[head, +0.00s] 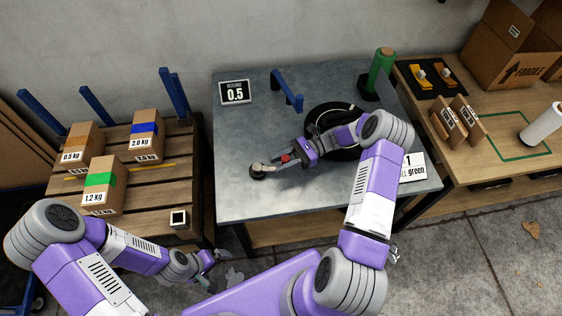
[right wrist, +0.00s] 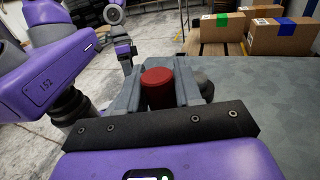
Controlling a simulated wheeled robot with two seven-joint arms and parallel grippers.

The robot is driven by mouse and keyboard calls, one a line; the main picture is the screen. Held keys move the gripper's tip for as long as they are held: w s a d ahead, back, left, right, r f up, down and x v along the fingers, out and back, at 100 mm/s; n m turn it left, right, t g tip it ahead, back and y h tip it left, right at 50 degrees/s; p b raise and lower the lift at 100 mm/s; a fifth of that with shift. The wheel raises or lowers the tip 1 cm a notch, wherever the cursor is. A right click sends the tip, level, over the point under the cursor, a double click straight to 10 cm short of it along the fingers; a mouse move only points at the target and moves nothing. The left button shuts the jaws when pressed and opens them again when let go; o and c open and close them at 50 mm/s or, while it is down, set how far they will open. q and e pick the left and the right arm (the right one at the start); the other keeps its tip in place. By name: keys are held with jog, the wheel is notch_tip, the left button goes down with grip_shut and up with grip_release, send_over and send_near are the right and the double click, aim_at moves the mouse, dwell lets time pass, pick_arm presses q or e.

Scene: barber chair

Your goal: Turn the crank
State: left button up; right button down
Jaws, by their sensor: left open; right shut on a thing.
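The crank (head: 264,169) is on the grey metal-topped table, with a dark round hub and a short arm reaching right to a red knob (head: 286,157). My right gripper (head: 290,158) is shut on the red knob. In the right wrist view, the red knob (right wrist: 158,87) stands upright between the two grey fingers. Part of the crank arm is hidden by my gripper. My left gripper (head: 218,263) is open and empty, low over the floor gap in front of the table, away from the crank.
A black round thing (head: 318,113) lies partly behind my right forearm. A pallet (head: 150,197) with boxes is left; a wooden bench (head: 486,102) is right. The table's front left is clear.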

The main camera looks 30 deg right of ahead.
jog(key=shift+s+d, duration=0.15)
jog(key=shift+d, duration=0.15)
jog(key=c, duration=1)
grip_release()
jog(key=shift+c, duration=0.2)
jog(key=shift+o, duration=1)
jog(key=shift+s+d, duration=0.1)
jog(key=shift+d, duration=0.05)
jog(key=shift+a, duration=0.3)
notch_tip(320, 180, up, 10)
jog(key=p, duration=0.3)
